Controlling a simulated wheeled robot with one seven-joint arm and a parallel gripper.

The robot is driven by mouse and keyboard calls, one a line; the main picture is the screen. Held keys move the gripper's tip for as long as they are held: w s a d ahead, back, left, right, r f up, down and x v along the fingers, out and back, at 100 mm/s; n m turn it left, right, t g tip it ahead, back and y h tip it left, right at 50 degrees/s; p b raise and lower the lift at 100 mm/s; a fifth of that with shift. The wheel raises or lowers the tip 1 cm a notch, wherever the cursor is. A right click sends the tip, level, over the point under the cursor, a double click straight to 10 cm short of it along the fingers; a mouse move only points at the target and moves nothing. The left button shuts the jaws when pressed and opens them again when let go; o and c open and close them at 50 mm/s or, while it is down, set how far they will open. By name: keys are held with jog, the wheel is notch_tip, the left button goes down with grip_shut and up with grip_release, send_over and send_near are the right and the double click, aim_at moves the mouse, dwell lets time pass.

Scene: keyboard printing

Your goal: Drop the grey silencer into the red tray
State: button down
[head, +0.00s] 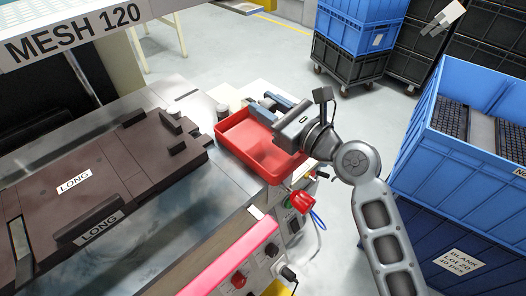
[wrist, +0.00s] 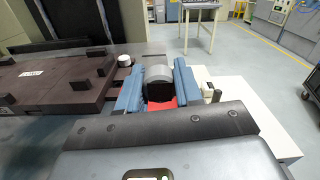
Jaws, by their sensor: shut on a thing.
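The red tray (head: 232,150) sits at the right edge of the machine in the head view, its floor partly bare. My gripper (head: 263,104) is over the tray's far side. In the head view the silencer is mostly hidden by the fingers and gripper body.
A small grey cylinder (head: 222,111) stands beside the tray's far left corner. The dark plate marked LONG (head: 120,185) lies to the left. A red knob (head: 303,201) sticks out below the tray. Blue crates (head: 470,130) stand at the right.

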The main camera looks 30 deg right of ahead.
jog(key=shift+f+b, duration=0.35)
jog(key=shift+f, duration=0.25)
jog(key=shift+r, duration=0.1)
jog(key=c, duration=0.7)
grip_release()
jog(key=v, duration=0.7)
jog(key=shift+s+d+b, duration=0.1)
jog(key=shift+s+b, duration=0.2)
jog(key=shift+s, duration=0.05)
